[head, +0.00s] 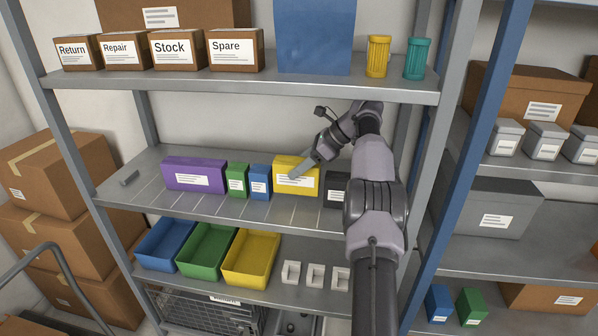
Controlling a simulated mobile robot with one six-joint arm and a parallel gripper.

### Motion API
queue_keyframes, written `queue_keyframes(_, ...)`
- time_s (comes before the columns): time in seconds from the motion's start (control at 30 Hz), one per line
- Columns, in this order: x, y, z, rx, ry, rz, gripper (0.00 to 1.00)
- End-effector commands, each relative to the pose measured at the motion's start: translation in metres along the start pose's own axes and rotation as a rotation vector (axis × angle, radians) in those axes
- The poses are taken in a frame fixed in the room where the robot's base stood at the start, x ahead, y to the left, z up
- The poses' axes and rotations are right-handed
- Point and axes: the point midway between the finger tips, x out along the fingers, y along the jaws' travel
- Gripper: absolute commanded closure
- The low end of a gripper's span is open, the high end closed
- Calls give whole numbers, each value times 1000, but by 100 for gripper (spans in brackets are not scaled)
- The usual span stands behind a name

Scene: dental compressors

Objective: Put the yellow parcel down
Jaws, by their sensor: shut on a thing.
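The yellow parcel (296,172) is a box with a white label, on the middle shelf (130,196). It stands between a blue parcel (260,182) on its left and a black parcel (336,188) on its right. My gripper (296,175) reaches in from the right and is shut on the yellow parcel, in front of its label. Its fingers cover part of the parcel's front. I cannot tell whether the parcel's underside touches the shelf.
A purple parcel (194,175) and a green parcel (237,180) stand further left. White lines divide the shelf's front, and its left end is mostly bare. The upper shelf (120,81) lies above. Blue, green and yellow bins (250,262) sit below. A blue upright (470,150) stands right of my arm.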

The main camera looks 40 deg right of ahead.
Motion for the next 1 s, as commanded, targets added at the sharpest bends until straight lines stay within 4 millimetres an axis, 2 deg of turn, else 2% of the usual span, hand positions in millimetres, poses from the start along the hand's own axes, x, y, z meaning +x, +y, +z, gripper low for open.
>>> queue_keyframes(0.23, 30, 0, -29, -1, -1, -1, 100)
queue_keyframes(0.57, 27, 0, -26, -1, -1, -1, 100)
queue_keyframes(0.6, 28, 0, -28, 0, 0, 0, 46)
queue_keyframes(0.7, 28, 0, -27, -1, 0, -1, 26)
queue_keyframes(1.0, 27, 0, -26, -1, -1, -1, 26)
